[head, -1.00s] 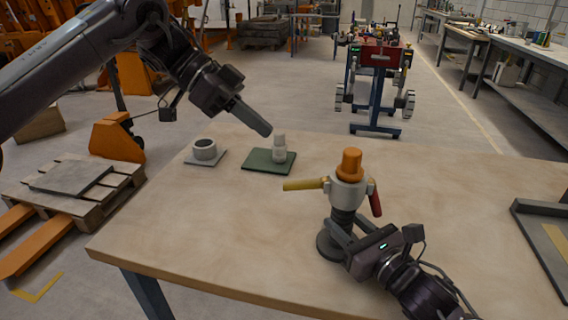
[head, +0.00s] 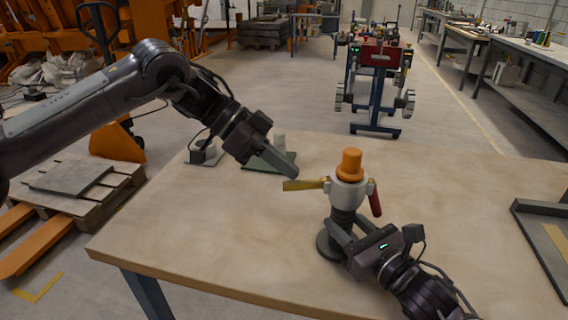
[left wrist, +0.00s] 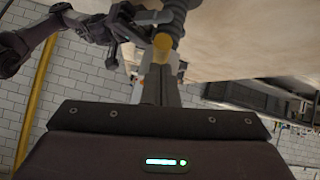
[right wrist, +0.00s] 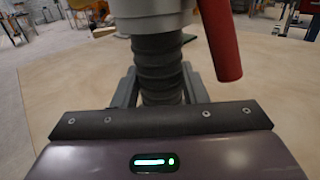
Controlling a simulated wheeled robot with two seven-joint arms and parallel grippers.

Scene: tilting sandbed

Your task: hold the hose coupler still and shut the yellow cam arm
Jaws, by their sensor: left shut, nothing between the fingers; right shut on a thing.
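The hose coupler (head: 347,192) stands upright on the table, with a grey-white body, an orange plug (head: 349,163) on top and a ribbed dark hose (right wrist: 158,68) below. The yellow cam arm (head: 304,185) sticks out level to the left. A red cam arm (head: 375,203) hangs down on the right side. My right gripper (head: 340,230) is shut on the ribbed hose under the body. My left gripper (head: 294,174) is shut and empty, its tips just above the yellow arm's outer end. In the left wrist view the yellow arm (left wrist: 162,42) shows beyond the fingertips; contact cannot be told.
A green mat (head: 258,165) with a pale fitting (head: 279,142) and a grey ring on a plate (head: 204,153) lie behind my left gripper. A dark tray (head: 540,225) is at the right edge. The table's front left is clear.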

